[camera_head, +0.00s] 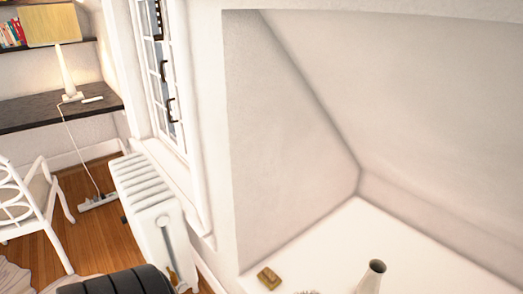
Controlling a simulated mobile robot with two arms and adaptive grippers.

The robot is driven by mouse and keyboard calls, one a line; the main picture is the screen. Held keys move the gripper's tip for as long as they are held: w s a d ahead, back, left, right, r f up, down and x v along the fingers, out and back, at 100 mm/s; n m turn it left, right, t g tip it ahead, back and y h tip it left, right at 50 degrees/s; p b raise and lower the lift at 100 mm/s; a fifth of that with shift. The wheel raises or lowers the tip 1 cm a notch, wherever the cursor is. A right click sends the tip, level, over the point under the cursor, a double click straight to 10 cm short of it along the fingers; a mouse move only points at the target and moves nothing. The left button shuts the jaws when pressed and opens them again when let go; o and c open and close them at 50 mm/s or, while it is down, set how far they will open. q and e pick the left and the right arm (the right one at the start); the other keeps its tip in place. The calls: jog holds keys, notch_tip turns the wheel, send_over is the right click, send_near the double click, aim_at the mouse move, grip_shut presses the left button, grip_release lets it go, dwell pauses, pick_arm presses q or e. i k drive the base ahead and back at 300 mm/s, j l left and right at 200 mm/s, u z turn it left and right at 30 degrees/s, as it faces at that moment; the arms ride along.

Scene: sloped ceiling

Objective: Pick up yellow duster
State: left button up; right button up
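A small yellow-brown block (268,277), which looks like the yellow duster, lies on the white ledge (330,245) in the sloped alcove. It is near the ledge's front left corner, at the bottom of the head view.
A grey-white vase (371,277) stands right of the block, with a small pale item (307,292) between them, cut off below. A white radiator (150,205) stands left of the ledge under a window. A white chair (35,200), dark desk (60,107) and lamp (66,70) are further left.

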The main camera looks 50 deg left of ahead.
aim_at(271, 280)
jog(key=j+u, duration=0.1)
jog(key=u, duration=0.3)
jog(key=i+u, duration=0.15)
jog(key=u, duration=0.2)
jog(key=i+j+u, duration=0.1)
jog(key=u, duration=0.65)
jog(key=i, duration=0.05)
